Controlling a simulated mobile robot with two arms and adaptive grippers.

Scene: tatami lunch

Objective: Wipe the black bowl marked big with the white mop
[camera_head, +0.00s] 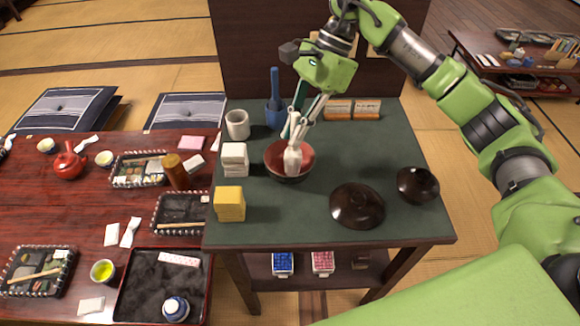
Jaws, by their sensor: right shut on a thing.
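A round bowl (273,165) with a red inside and dark outside stands on the dark green top of a small table (320,222). My right gripper (296,138) reaches down over it, shut on a white mop (292,160). The mop's white end is inside the bowl; whether it touches the inner wall I cannot tell. Two more dark brown bowls, one larger (357,208) and one smaller (417,186), are on the right of the tabletop. No "big" marking can be read on any bowl. My left gripper is not in view.
White blocks (235,160), a yellow block (230,204), a grey cup (237,125) and a blue holder (275,114) line the tabletop's left side. Orange-and-white boxes (353,110) lie at the back. A red low table (60,205) with trays adjoins on the left.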

